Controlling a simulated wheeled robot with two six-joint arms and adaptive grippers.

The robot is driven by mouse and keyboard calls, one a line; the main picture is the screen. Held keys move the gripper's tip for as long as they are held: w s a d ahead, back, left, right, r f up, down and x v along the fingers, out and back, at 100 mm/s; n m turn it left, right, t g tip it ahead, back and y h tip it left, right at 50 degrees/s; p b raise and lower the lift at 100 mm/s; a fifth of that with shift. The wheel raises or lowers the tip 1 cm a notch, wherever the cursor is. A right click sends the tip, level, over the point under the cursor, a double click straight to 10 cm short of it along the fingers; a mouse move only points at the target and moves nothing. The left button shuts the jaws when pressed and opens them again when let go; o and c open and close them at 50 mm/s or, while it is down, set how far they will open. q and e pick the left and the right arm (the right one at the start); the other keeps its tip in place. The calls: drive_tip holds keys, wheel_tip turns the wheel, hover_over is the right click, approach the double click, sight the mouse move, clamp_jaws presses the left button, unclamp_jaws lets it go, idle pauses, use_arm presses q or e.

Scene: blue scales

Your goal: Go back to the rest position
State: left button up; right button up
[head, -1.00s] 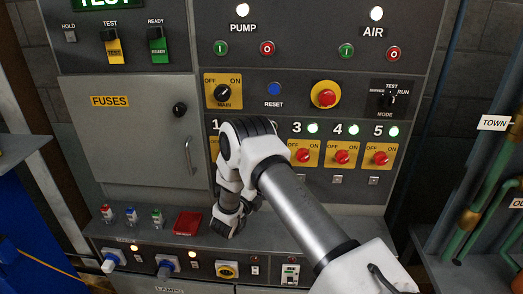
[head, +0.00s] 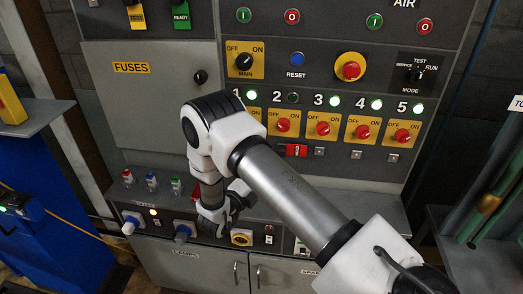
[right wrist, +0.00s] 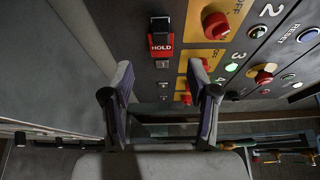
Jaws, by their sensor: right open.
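My right gripper (head: 215,215) hangs low in front of the panel's ledge, partly hidden by its own wrist. In the right wrist view its two fingers (right wrist: 165,92) are spread apart with nothing between them. A red HOLD tag (right wrist: 162,42) with a black top sits on the panel beyond the fingers, apart from them. In the head view this tag (head: 296,150) is below the red knob of switch 2 (head: 283,125). My left gripper is not in view.
Small coloured fuses (head: 151,181) stand on the ledge (head: 345,203). A blue stand is at left, green pipes (head: 490,203) at right.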

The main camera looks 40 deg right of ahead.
idle(0.5)
drive_tip(key=s+a+f+n+t+y, duration=0.1)
drive_tip(key=s+a+f+n+y, duration=0.5)
drive_tip(key=f+n, duration=0.3)
drive_tip(key=s+a+f+n+t+y, duration=0.1)
drive_tip(key=s+a+f+n+y, duration=0.55)
drive_tip(key=f+n, duration=0.3)
drive_tip(key=s+a+f+n+g+y, duration=0.1)
drive_tip(key=s+a+n+g+y, duration=0.1)
drive_tip(key=s+a+n, duration=0.3)
drive_tip(key=s+a+n+g+y, duration=0.3)
drive_tip(key=s+a+n+g, duration=0.1)
drive_tip(key=s+n, duration=0.5)
drive_tip(key=shift+a+f+n, duration=0.35)
drive_tip(key=shift+a, duration=0.1)
